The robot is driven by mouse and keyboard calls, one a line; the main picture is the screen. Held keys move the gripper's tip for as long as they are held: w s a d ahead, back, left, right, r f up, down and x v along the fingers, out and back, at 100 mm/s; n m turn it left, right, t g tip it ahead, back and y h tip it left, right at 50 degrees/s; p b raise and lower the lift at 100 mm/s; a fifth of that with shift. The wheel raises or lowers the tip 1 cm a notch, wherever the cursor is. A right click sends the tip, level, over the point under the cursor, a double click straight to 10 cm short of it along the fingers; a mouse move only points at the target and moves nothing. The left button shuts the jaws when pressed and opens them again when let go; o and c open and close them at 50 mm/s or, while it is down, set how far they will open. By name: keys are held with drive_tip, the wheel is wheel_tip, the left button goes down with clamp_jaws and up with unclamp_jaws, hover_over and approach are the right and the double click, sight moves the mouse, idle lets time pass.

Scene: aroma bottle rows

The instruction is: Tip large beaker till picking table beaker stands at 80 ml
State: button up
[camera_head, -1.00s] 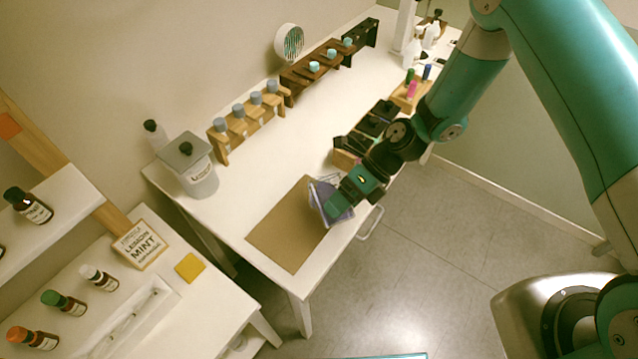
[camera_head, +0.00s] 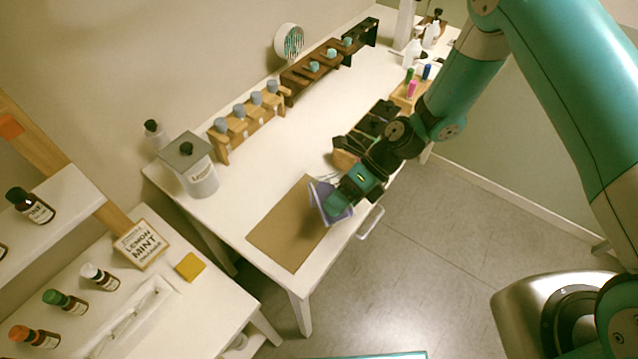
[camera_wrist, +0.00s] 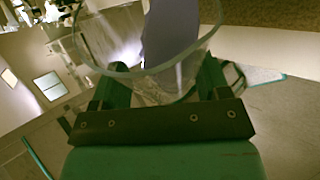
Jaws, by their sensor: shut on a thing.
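My gripper (camera_head: 347,199) is shut on a clear beaker with purple liquid (camera_head: 321,197), over the right side of a brown mat (camera_head: 279,236) on the white table. The beaker looks tilted. In the wrist view the gripper's fingers (camera_wrist: 158,88) hold the clear beaker (camera_wrist: 98,55) from both sides, and the purple liquid (camera_wrist: 172,42) shows inside it. I cannot make out a second beaker or any volume marks; the held beaker and my gripper cover that part of the mat.
A grey-lidded white canister (camera_head: 200,181) stands at the table's left end. A wooden rack of capped bottles (camera_head: 248,126) and a darker rack (camera_head: 318,71) line the back. A wooden block (camera_head: 345,160) sits behind my gripper. The mat's left part is clear.

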drive_tip(key=shift+f+g+p, duration=0.1)
drive_tip(key=shift+g+p, duration=0.25)
drive_tip(key=shift+g, duration=0.05)
idle(1.9)
drive_tip(key=shift+f+n+t, duration=0.4)
drive_tip(key=shift+f+t, duration=0.05)
drive_tip(key=shift+t, duration=0.55)
drive_tip(key=f+t+b, duration=0.1)
drive_tip(key=s+f+n+t+y+b, duration=0.1)
drive_tip(key=f+b, duration=0.1)
drive_tip(key=shift+d, duration=0.2)
drive_tip(key=shift+s+d+f+n+t+y+b, duration=0.1)
drive_tip(key=shift+s+f+n+t+y+b, duration=0.1)
drive_tip(key=shift+f+n+t+y+b, duration=0.5)
drive_tip(key=shift+s+b, duration=0.1)
drive_tip(key=shift+b, duration=0.6)
drive_tip(key=shift+t, duration=0.3)
